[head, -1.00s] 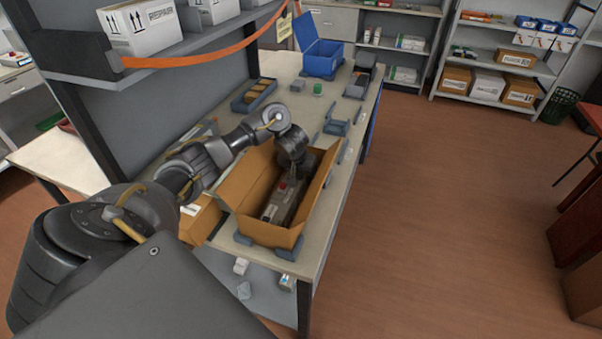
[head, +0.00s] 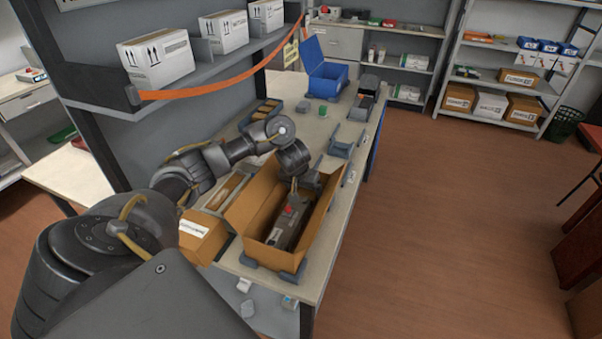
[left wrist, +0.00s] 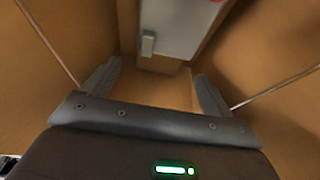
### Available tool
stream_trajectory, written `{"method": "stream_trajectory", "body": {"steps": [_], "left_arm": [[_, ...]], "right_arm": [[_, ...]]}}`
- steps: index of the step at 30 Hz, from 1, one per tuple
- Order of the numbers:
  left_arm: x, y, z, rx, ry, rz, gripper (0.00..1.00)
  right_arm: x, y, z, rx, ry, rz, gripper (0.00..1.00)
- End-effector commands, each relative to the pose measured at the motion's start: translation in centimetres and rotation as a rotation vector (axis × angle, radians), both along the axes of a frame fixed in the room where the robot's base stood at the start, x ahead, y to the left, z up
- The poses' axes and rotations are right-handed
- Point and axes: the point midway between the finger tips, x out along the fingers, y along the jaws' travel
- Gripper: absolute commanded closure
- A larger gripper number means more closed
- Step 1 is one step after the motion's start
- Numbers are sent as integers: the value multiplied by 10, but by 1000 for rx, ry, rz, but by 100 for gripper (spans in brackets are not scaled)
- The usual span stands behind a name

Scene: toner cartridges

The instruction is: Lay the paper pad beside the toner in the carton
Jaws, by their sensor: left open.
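The open carton (head: 262,252) stands on the bench with its flaps up. The toner (head: 290,228), dark grey with a red spot, lies lengthwise inside. My left gripper (head: 308,180) is at the carton's far end, open. In the left wrist view its two fingers (left wrist: 158,82) stand apart between brown carton walls, with nothing clearly held. The toner's pale side (left wrist: 178,30) with a grey tab shows just beyond them. A brown surface lies between the fingertips; I cannot tell whether it is the paper pad or carton cardboard. My right gripper is not in view.
A small labelled box (head: 203,237) stands left of the carton. A blue open bin (head: 326,80) and a dark tray (head: 262,116) are farther back on the bench. A shelf with white boxes (head: 158,58) overhangs the left side.

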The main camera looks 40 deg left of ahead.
Motion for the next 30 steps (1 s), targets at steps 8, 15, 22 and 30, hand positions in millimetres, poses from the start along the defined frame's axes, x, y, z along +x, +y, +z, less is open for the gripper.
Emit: {"method": "stream_trajectory", "body": {"steps": [8, 15, 22, 30], "left_arm": [[-17, -5, 48, 2, -1, -1, 14], [-22, -8, 54, 0, 1, 0, 14], [-21, -8, 54, 0, 1, 0, 14], [-21, -8, 54, 0, 1, 0, 14]], "right_arm": [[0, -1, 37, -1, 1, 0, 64], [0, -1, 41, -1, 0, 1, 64], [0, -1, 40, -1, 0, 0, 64], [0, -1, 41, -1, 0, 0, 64]]}}
